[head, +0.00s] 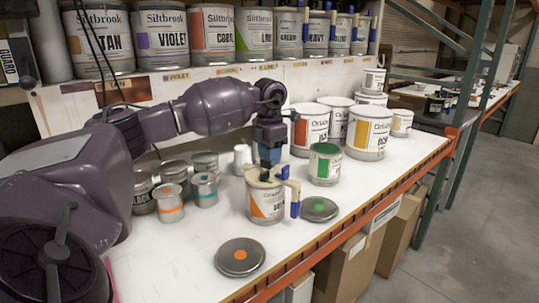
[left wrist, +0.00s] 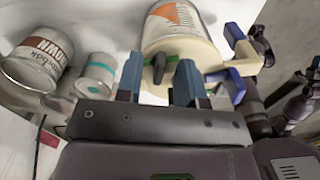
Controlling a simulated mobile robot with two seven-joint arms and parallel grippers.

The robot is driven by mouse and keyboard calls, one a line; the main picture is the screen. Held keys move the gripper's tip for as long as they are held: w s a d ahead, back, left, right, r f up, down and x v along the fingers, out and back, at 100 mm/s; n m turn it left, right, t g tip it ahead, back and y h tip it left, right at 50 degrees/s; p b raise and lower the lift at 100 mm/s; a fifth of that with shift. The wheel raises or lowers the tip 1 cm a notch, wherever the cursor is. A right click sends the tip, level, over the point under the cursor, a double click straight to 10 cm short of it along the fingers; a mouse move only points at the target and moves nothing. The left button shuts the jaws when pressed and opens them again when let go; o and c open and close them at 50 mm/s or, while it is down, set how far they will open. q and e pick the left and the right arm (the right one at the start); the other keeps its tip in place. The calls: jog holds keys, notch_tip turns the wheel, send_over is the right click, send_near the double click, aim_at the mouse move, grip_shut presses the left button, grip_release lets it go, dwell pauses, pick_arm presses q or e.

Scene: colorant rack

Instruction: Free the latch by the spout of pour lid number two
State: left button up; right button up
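The can with the orange label (head: 267,205) stands near the front edge of the bench. A cream pour lid (head: 258,182) sits on it, with a spout to the right; its number is not readable. A blue latch (head: 295,208) hangs by the spout; a blue latch also shows beside the spout in the left wrist view (left wrist: 232,84). My left gripper (head: 267,164) is just over the lid. In the left wrist view its two fingers (left wrist: 158,84) are apart, with a dark knob (left wrist: 159,67) of the lid between them; contact cannot be told. My right gripper is not seen.
A can with a green label (head: 324,165) stands close behind on the right. Flat lids with a green dot (head: 319,208) and an orange dot (head: 240,256) lie on the bench. Several small tins (head: 170,203) stand left. Larger cans (head: 368,133) stand behind. The front right bench is clear.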

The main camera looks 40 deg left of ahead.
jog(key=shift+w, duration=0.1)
pick_arm(q)
grip_shut()
jog(key=shift+r+n+p, duration=0.2)
jog(key=shift+n+p, duration=0.15)
jog(key=shift+n, duration=0.55)
jog(key=shift+f+n+p, duration=0.1)
jog(key=shift+n+p, duration=0.35)
jog(key=shift+n, duration=0.25)
jog(key=shift+f, duration=0.1)
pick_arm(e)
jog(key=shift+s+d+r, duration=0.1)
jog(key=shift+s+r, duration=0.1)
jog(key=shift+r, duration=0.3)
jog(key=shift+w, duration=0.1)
pick_arm(q)
grip_release()
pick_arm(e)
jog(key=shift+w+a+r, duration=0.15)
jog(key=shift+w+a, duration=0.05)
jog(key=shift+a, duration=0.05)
